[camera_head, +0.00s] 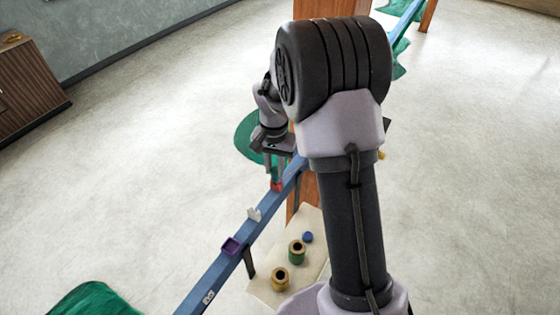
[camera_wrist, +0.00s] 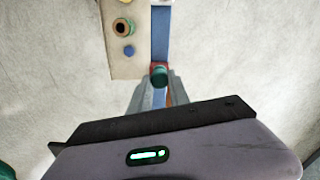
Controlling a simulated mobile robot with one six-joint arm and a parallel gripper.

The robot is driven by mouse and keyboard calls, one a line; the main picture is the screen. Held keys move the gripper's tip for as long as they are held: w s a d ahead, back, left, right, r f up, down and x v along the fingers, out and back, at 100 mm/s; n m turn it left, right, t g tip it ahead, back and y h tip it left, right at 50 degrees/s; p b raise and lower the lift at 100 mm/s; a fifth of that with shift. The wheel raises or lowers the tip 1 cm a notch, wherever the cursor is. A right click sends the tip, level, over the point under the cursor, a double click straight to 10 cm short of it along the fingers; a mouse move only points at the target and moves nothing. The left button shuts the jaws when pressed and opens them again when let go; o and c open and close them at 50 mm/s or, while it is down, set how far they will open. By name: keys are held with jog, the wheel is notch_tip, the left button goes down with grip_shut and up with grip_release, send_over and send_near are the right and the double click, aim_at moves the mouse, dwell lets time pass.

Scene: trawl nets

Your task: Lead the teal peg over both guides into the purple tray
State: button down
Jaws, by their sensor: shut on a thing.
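The teal peg (camera_wrist: 160,78) shows end-on in the wrist view, between the fingertips of my gripper (camera_wrist: 159,92), which is shut on it. A red piece (camera_wrist: 158,66) shows right at the peg. In the head view my gripper (camera_head: 275,174) points down over the blue beam, with the red piece (camera_head: 276,186) just under its fingertips. I cannot tell whether the peg touches the red piece. A white guide (camera_head: 254,214) stands on the beam, nearer than my gripper. The purple tray (camera_head: 231,246) is farther down the beam and looks empty. A second guide is not clearly seen.
The blue beam (camera_head: 211,279) slopes diagonally, with a wooden post (camera_head: 302,190) beside it. A pale board (camera_head: 265,292) beside the beam holds brass-rimmed spools (camera_head: 297,251) and a blue knob (camera_head: 308,237). Green netting (camera_head: 92,300) lies at lower left. Space above the tray looks clear.

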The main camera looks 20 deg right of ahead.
jog(key=s+a+f+b, duration=0.1)
jog(key=s+a+b, duration=0.1)
jog(key=s+a, duration=0.2)
jog(key=s+a+f+b, duration=0.1)
jog(key=s+a, duration=0.3)
jog(key=a, duration=0.4)
jog(key=s+a+f+b, duration=0.1)
jog(key=s+a+b, duration=0.2)
jog(key=a, duration=0.3)
jog(key=shift+s+a+f, duration=0.1)
jog(key=shift+s+a, duration=0.05)
jog(key=shift+s, duration=0.3)
jog(key=shift+s+a+f, duration=0.1)
jog(key=shift+s, duration=0.3)
jog(key=shift+f+b, duration=0.75)
jog(key=shift+b, duration=0.2)
jog(key=shift+f+b, duration=0.2)
jog(key=shift+b, duration=0.15)
jog(key=c, duration=1.1)
grip_release()
jog(key=shift+c, duration=0.2)
notch_tip(320, 180, up, 18)
jog(key=p, duration=0.2)
jog(key=shift+f, duration=0.25)
